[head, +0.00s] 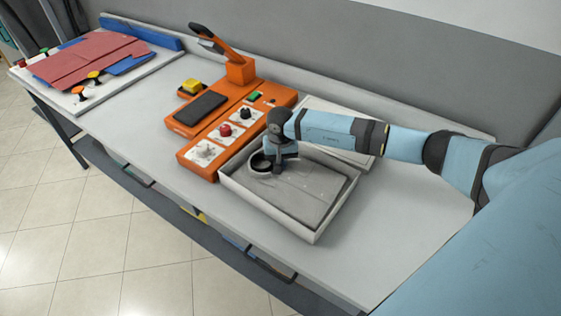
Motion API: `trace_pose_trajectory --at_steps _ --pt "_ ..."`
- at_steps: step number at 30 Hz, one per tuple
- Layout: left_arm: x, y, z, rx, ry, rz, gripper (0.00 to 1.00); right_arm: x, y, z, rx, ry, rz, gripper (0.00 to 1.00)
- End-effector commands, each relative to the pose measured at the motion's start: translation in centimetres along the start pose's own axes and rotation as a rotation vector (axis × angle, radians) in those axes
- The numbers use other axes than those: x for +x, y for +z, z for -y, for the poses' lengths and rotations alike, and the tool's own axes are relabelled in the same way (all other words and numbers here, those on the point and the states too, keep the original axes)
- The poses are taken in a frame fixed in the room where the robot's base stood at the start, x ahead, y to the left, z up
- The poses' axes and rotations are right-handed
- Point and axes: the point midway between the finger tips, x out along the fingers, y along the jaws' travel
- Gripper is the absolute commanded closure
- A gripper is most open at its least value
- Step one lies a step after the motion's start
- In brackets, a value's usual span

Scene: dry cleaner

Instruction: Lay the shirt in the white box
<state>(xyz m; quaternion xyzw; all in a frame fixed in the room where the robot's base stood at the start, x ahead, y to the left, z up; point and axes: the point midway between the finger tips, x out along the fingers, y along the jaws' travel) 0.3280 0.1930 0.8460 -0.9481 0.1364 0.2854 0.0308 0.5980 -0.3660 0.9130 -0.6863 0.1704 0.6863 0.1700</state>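The white box (266,209) is open on the table. A folded grey garment (305,195), which looks like a shirt, lies flat inside it, with a ring-shaped collar (255,172) at its left end. My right gripper (272,162) points down over that collar end, at or just above the cloth. Its fingertips are small and partly hidden, so I cannot tell if they are open, shut or touching the cloth. A red folded garment (88,60) lies on a white board at the far left. My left gripper is out of view.
An orange machine (238,100) with a raised lever, dark pad and knobs stands directly left of the box. A flat white panel (325,112) lies behind the box, partly under my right arm. The table (130,115) is bare between the board and the machine.

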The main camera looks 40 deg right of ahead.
Motion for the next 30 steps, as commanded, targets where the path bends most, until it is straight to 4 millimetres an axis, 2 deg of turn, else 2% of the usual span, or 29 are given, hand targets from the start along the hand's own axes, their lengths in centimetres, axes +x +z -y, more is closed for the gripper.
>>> trace_pose_trajectory --at_steps 1,3,4,5,12,17,30 --pt "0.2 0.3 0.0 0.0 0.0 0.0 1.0 0.3 0.0 0.0 0.0 0.0 -0.001 1.0" --pt "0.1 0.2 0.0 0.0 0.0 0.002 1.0 0.1 0.0 0.0 0.0 0.0 0.0 0.79" --pt "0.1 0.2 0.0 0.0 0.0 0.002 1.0 0.1 0.0 0.0 0.0 0.0 0.0 0.72" --pt "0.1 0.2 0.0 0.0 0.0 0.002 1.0 0.1 0.0 0.0 0.0 0.0 0.0 0.69" --pt "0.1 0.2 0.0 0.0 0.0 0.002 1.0 0.1 0.0 0.0 0.0 0.0 0.0 0.69" --pt "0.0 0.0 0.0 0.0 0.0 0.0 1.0 -0.8 -0.1 0.0 0.0 0.0 -0.002 0.69" --pt "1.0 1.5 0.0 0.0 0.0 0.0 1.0 -9.6 -0.1 0.0 0.0 0.0 -0.003 0.69"
